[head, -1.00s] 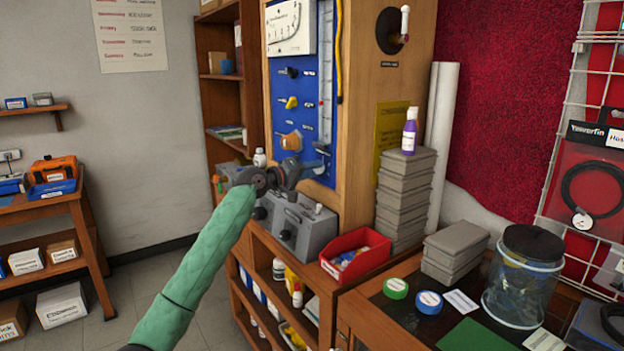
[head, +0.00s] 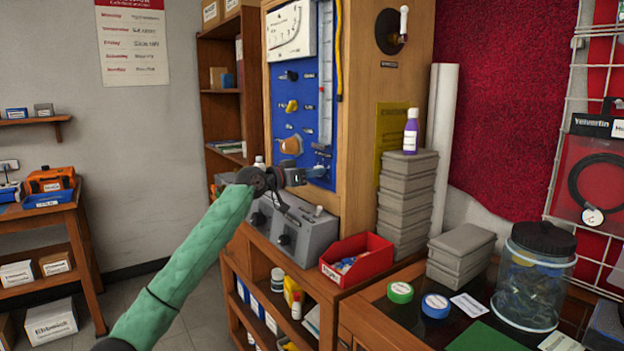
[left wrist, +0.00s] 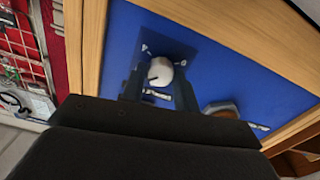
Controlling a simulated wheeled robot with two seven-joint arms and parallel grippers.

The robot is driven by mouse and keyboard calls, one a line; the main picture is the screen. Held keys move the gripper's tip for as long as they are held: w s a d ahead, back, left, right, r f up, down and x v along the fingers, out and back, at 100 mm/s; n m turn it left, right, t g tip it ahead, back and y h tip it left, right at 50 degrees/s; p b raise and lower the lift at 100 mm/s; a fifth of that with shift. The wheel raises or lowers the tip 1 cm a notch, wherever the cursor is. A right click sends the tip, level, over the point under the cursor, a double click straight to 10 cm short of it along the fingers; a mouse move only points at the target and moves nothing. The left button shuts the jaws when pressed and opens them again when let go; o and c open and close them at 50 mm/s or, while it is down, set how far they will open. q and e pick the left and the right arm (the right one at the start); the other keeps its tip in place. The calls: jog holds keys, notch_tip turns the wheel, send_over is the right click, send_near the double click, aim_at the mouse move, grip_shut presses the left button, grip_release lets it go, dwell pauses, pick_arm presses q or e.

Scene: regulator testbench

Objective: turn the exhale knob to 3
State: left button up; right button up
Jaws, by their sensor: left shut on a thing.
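The blue panel (head: 310,120) stands upright in a wooden frame. It carries a black knob (head: 290,75), a yellow knob (head: 291,106) and a brown-orange knob (head: 291,144) in a column. My left gripper (head: 311,174) is at the panel's lower right, below the brown-orange knob. In the left wrist view, a round white knob (left wrist: 161,71) with a dark mark and a small dark label plate sits between my two fingers, and my left gripper is shut on it. The brown-orange knob (left wrist: 222,108) is beside it. The labels and scale are too blurred to read.
A grey box with dials (head: 300,230) stands right below my left gripper. A red bin (head: 357,260), a stack of grey boxes (head: 406,200) with a purple bottle (head: 411,132), and a jar (head: 534,275) stand to the right. Open floor lies at left.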

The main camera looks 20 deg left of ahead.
pick_arm(q)
jog(key=shift+f+m+b, duration=0.25)
jog(key=shift+m+b, duration=0.3)
jog(key=shift+m, duration=0.55)
jog(key=o, duration=1)
jog(key=shift+c, duration=0.2)
jog(key=shift+r, duration=0.1)
jog(key=v, duration=0.7)
jog(key=shift+s+a+b, duration=0.25)
jog(key=shift+s+b, duration=0.05)
jog(key=shift+b, duration=0.05)
